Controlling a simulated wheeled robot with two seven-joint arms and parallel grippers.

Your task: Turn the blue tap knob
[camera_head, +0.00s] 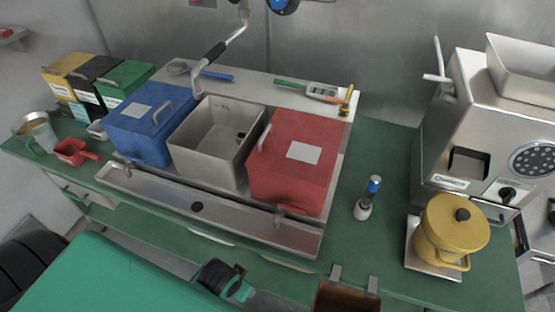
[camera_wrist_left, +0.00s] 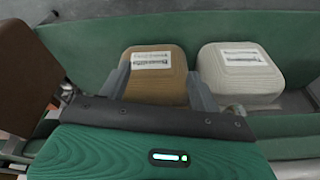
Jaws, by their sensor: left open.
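A blue round knob with a dark centre (camera_head: 283,5) shows at the top edge of the head view, beside the raised spout pipe on the steel wall. It is partly cut off by the frame. My left gripper (camera_wrist_left: 162,85) shows in the left wrist view, with its two grey fingers spread apart. It points at a brown labelled container (camera_wrist_left: 158,78), and I see nothing held between the fingers. The gripper is far from the knob. My right gripper is not in view.
A sink basin (camera_head: 208,155) stands between a blue box (camera_head: 140,150) and a red box (camera_head: 285,182) on the green counter. A steel grinder (camera_head: 460,150) and yellow pot (camera_head: 450,235) stand right. A white labelled container (camera_wrist_left: 240,90) sits beside the brown one.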

